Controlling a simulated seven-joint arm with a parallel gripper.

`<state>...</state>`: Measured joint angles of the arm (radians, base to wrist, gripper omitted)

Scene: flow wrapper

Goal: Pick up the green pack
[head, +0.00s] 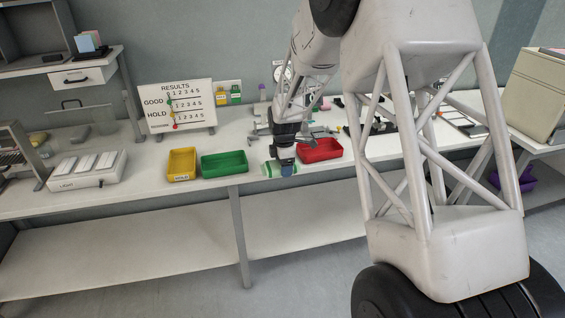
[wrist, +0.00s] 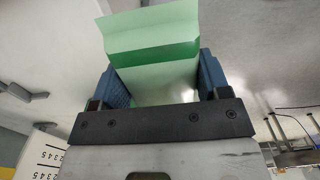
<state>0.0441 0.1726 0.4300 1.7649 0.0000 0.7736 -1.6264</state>
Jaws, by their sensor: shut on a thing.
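The green pack (wrist: 155,50) is light green with a crimped flap at its far end. In the wrist view it lies between the two blue fingers of my gripper (wrist: 160,82), which are shut on its sides. In the head view the pack (head: 268,169) shows as a small green and white piece at my gripper (head: 284,168). The gripper points down, close to the front part of the bench, between the green tray and the red tray. I cannot tell whether the pack touches the bench top.
A green tray (head: 224,172) and a yellow tray (head: 182,177) stand left of my gripper. A red tray (head: 320,157) is close on its right. A results board (head: 179,122) stands behind. A white device (head: 87,182) sits at the left of the bench (head: 140,197).

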